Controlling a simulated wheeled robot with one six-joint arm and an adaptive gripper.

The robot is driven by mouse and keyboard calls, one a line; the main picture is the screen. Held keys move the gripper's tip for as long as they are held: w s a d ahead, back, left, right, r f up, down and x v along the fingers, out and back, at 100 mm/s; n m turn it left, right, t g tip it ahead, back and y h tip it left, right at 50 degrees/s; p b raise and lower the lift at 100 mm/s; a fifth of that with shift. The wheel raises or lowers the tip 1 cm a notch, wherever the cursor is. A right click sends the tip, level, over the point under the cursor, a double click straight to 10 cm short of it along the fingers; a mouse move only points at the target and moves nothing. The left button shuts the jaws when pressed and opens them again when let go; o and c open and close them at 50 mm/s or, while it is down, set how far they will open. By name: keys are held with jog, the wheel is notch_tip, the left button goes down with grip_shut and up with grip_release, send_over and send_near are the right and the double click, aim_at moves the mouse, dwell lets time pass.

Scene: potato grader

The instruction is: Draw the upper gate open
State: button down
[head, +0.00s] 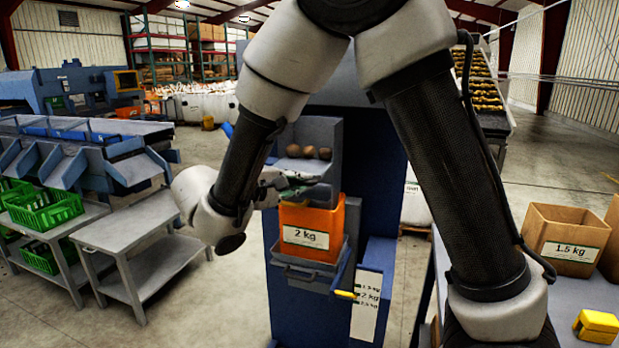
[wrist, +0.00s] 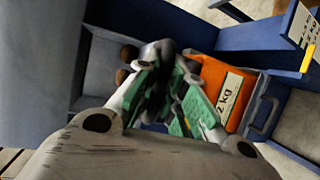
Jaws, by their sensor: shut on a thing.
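A blue-grey hopper (head: 322,132) stands at the middle of the head view, with three brown potatoes (head: 309,152) in it. They also show partly in the wrist view (wrist: 128,53). The upper gate is at the hopper's lower front, mostly hidden by my gripper. My gripper (head: 306,185) reaches in from the left, just below the potatoes. An orange bin (head: 325,222) marked 2 kg sits directly below my gripper.
The orange bin stands in a grey holder with a handle (head: 300,272). A weight label plate (head: 366,305) with a yellow pointer is lower right. A cardboard box (head: 565,240) marked 1.5 kg and a yellow block (head: 597,326) are at right. Grey tables (head: 125,232) stand left.

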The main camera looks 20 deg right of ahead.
jog(key=s+a, duration=0.1)
jog(key=s, duration=0.1)
jog(key=s+a, duration=0.1)
jog(key=s, duration=0.1)
jog(key=shift+a, duration=0.4)
jog(key=c, duration=1.5)
grip_release()
jog(key=shift+s+a, duration=0.1)
jog(key=shift+s, duration=0.05)
jog(key=v, duration=1.2)
